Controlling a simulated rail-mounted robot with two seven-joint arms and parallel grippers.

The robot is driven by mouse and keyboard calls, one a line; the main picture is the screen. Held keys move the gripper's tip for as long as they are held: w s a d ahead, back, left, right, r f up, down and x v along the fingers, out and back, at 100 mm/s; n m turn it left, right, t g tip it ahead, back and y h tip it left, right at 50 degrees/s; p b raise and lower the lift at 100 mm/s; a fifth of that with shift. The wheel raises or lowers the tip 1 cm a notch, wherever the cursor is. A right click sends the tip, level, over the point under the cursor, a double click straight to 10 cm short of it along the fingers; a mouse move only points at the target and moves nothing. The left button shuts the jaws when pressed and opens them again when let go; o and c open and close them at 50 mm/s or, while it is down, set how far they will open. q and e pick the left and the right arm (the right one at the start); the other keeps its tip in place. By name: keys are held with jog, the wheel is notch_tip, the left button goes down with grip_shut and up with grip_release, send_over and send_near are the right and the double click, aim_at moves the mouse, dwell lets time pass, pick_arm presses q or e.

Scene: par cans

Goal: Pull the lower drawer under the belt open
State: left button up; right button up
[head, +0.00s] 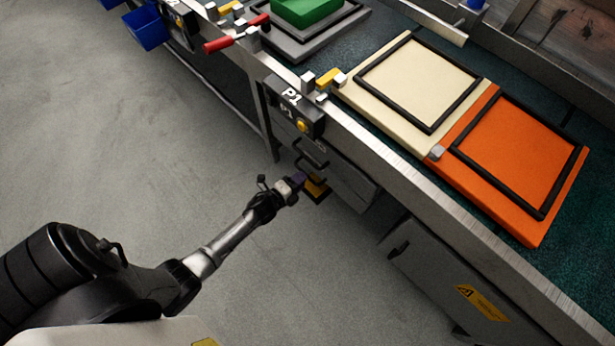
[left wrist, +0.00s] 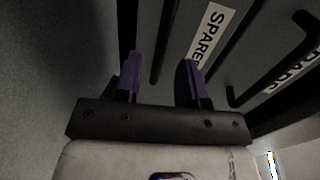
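The drawer unit (head: 348,184) hangs under the belt (head: 385,130) at the middle of the head view. In the left wrist view, one drawer front has a SPARES label (left wrist: 210,35) and a dark bar handle (left wrist: 160,38) beside it. A second front, at the right, has another label (left wrist: 293,76), partly cut off, and its own bar handle. My left gripper (head: 299,179) is at the lower drawer front. In the left wrist view its purple fingertips (left wrist: 162,75) are apart, with the SPARES handle in line with the gap. Contact cannot be told. My right gripper is out of view.
A cream panel (head: 408,84) and an orange panel (head: 518,165) lie on the belt above. A grey cabinet (head: 450,280) with a warning label stands right of the drawers. A blue bin (head: 147,27) hangs at the far left. The grey floor (head: 130,130) before the drawers is clear.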

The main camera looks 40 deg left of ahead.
pick_arm(q)
jog(key=shift+b+x, duration=0.65)
jog(key=shift+x, duration=1.3)
grip_shut()
